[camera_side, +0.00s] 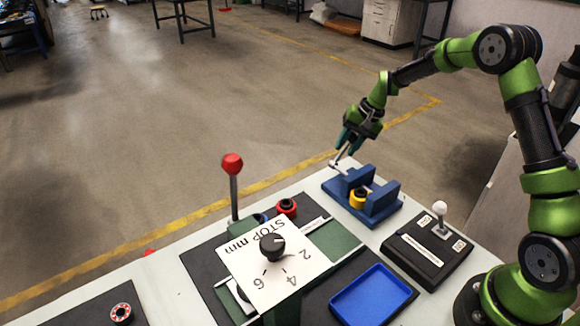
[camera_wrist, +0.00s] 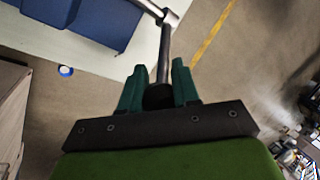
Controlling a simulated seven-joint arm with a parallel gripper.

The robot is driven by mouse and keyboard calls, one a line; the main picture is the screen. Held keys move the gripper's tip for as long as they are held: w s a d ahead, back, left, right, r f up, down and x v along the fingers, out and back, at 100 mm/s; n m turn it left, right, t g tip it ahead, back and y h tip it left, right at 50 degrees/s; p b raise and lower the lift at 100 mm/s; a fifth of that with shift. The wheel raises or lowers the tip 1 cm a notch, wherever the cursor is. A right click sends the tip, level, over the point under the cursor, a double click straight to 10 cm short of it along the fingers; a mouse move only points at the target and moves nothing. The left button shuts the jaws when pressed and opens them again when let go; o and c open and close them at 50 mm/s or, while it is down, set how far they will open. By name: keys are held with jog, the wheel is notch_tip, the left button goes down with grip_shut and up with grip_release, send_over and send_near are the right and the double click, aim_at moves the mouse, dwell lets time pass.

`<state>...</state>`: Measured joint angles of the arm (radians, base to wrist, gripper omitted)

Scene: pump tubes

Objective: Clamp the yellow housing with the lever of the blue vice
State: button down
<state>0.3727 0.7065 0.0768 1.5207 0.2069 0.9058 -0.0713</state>
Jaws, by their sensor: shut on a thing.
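The blue vice (camera_side: 383,207) stands at the far edge of the white table. The yellow housing (camera_side: 358,198) sits upright in the gap between its blue jaws. The vice's metal lever (camera_side: 337,162) sticks out on the far left side of the vice; its rod also shows in the wrist view (camera_wrist: 165,50). My gripper (camera_side: 346,145) is at the lever's end. In the wrist view, its two teal fingers (camera_wrist: 158,88) are closed around the dark knob of the lever. The blue vice (camera_wrist: 100,22) fills the upper left there, and the housing is hidden.
A black box with a white-knobbed stick (camera_side: 440,222) stands right of the vice. A blue tray (camera_side: 371,296), a dial plate (camera_side: 270,262) and a tall red-knobbed lever (camera_side: 233,175) are nearer the front and left. Open floor lies beyond the table edge.

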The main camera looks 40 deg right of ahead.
jog(key=shift+a+r+h, duration=0.3)
jog(key=shift+a+h, duration=0.05)
jog(key=shift+h, duration=0.15)
jog(key=shift+a+r+h, duration=0.25)
jog(key=shift+r+h, duration=0.05)
jog(key=shift+h, duration=0.5)
jog(key=c, duration=0.8)
grip_release()
jog(key=shift+r, duration=0.1)
jog(key=v, duration=1.6)
jog(key=shift+s+r, duration=0.15)
jog(key=shift+r, duration=0.2)
